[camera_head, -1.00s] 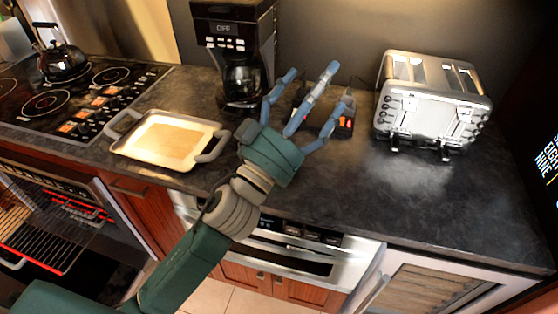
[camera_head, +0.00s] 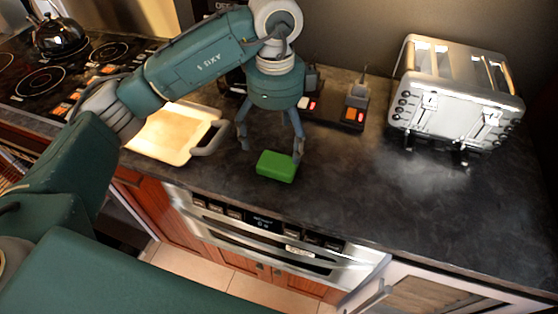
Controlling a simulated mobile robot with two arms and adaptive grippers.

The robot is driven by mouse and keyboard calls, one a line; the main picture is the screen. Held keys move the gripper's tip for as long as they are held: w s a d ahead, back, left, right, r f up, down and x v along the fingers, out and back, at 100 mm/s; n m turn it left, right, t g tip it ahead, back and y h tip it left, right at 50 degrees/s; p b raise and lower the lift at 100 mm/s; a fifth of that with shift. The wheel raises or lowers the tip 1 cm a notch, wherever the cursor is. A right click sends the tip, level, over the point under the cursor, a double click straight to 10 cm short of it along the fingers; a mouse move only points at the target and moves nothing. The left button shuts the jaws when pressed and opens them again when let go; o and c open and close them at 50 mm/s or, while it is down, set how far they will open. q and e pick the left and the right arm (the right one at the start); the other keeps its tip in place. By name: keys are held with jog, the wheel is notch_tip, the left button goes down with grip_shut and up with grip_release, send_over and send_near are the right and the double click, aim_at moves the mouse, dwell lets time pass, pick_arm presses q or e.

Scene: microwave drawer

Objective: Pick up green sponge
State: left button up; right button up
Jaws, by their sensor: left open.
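A green sponge (camera_head: 277,167) lies on the dark countertop (camera_head: 360,205) near its front edge. My left gripper (camera_head: 270,150) points down above and just behind the sponge, with its fingers spread. One finger comes down at the sponge's right end and another stands to its left, apart from it. I cannot tell whether the right finger touches the sponge. The left gripper is open and holds nothing. My right gripper is not in view.
A silver toaster (camera_head: 457,92) stands at the right. A dark device with red lights (camera_head: 338,110) sits behind the gripper. A tray with handles (camera_head: 165,132) lies left. A stove with a kettle (camera_head: 58,35) is far left. The counter right of the sponge is clear.

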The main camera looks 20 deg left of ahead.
pick_arm(q)
send_over(276, 166)
notch_tip(276, 166, down, 5)
jog(key=shift+r+p, duration=0.2)
jog(key=shift+p, duration=0.25)
notch_tip(276, 166, down, 5)
jog(key=shift+r+p, duration=0.1)
jog(key=shift+p, duration=1.15)
jog(key=shift+f, duration=0.3)
jog(key=c, duration=0.9)
